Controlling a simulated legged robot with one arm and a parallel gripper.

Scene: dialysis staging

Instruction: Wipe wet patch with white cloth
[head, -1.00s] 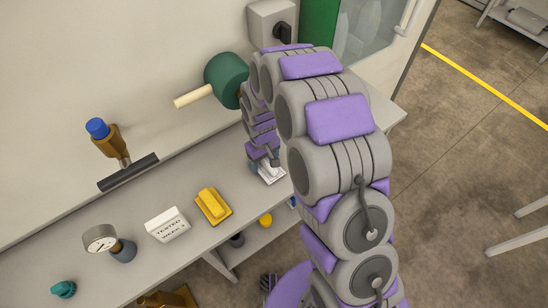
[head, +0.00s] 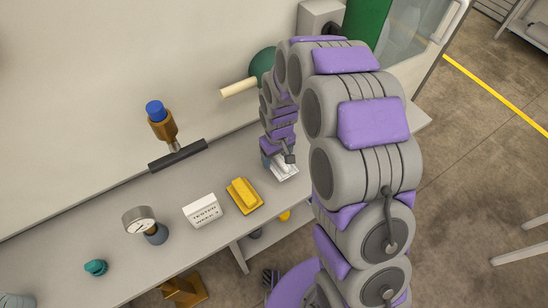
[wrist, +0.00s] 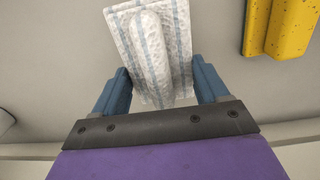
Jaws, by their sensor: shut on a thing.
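My gripper (wrist: 160,88) is shut on the white cloth (wrist: 153,40), with one blue finger on each side of it in the wrist view. The cloth has faint blue stripes and a raised ridge along its middle. In the head view the cloth (head: 284,168) shows below my gripper (head: 278,165), at the grey counter's surface. I cannot tell whether it presses on the counter. No wet patch can be made out in these frames.
A yellow block (head: 244,195) lies left of the cloth on the counter (head: 190,245). A white "TESTED" sign (head: 202,211), a gauge (head: 140,220) and a teal knob (head: 95,267) stand farther left. A bronze valve with a blue cap (head: 161,120) is at the wall.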

